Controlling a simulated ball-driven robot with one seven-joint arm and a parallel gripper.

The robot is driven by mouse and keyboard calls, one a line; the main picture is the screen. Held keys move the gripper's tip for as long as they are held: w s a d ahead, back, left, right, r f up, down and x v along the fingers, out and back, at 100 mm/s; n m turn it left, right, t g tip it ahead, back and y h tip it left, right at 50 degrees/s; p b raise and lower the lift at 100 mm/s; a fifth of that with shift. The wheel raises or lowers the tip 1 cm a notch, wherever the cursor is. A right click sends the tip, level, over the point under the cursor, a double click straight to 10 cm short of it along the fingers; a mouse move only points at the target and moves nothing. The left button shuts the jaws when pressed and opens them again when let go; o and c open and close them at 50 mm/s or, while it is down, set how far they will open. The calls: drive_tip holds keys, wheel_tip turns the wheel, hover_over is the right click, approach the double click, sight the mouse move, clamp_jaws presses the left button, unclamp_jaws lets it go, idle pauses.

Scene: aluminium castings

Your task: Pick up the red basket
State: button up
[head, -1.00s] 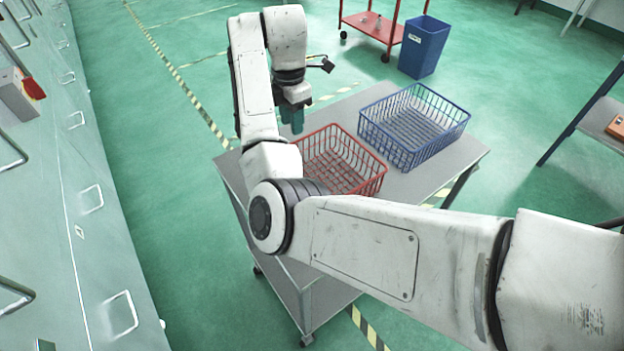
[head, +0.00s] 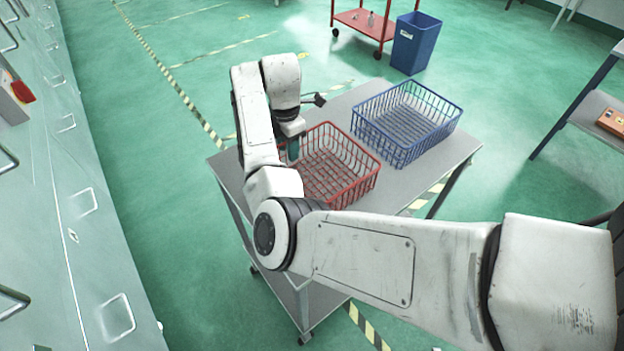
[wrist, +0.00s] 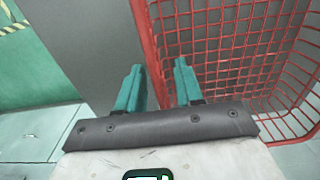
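The red basket (head: 345,176) is an open wire basket standing upright on the grey cart. It looks empty, and my arm covers its left and near parts in the head view. In the wrist view its red rim and wall (wrist: 158,60) run close to the fingertips. My gripper (wrist: 160,72) has two teal fingers standing apart with a gap between them. The basket's rim and wall line up with this gap at its far end. In the head view my gripper (head: 292,150) is low at the basket's left side; I cannot tell whether it touches the rim.
A blue wire basket (head: 405,122) stands behind and right of the red one on the same cart (head: 440,165). A blue bin (head: 415,45) and a red trolley (head: 352,20) are farther back. Cabinets with handles (head: 75,230) line the left. Open floor surrounds the cart.

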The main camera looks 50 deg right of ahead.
clamp_jaws()
drive_tip(key=shift+r, duration=0.15)
idle(0.5)
